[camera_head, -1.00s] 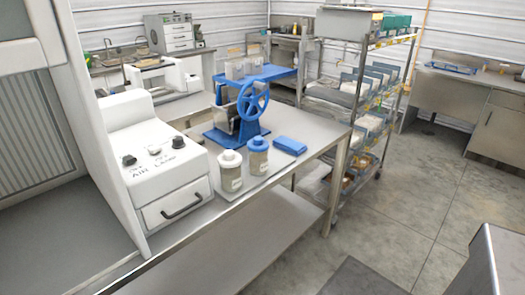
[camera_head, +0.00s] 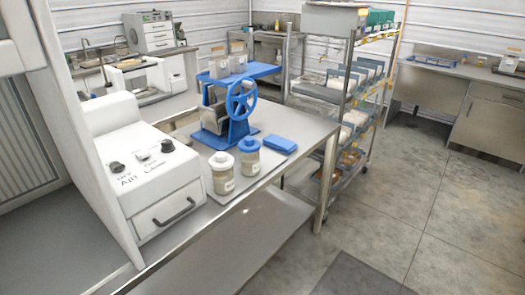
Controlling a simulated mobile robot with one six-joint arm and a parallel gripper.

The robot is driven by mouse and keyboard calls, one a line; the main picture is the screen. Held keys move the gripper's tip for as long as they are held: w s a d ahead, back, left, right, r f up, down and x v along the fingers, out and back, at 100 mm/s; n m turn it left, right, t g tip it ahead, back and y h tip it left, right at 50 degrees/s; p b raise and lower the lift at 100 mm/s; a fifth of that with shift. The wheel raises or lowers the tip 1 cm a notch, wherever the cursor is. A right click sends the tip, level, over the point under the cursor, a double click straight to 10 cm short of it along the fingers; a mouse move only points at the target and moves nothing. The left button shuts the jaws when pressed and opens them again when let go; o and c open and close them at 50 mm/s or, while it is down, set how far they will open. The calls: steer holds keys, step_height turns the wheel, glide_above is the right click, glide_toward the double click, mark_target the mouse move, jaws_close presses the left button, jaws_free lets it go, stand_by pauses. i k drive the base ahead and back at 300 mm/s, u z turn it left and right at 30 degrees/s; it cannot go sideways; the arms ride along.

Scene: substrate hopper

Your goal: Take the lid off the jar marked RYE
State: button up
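Two jars stand upright side by side on the steel table (camera_head: 262,190). The left jar (camera_head: 223,180) has a white lid (camera_head: 222,159) on it. The right jar (camera_head: 249,162) has a blue lid (camera_head: 249,144) on it. Both jars have pale labels, too small to read, so I cannot tell which is marked RYE. My gripper is not in view.
A blue hand-wheel mill (camera_head: 236,105) stands behind the jars, and a blue flat block (camera_head: 280,144) lies to their right. A white cabinet with knobs (camera_head: 150,175) stands at left. A wire shelf rack (camera_head: 340,110) stands beyond the table. Floor at right is open.

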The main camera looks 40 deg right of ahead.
mark_target(221, 162)
steer(key=z, duration=0.8)
steer(key=k, duration=1.05)
steer(key=u, duration=0.05)
steer(key=i, duration=0.95)
steer(key=z, duration=0.05)
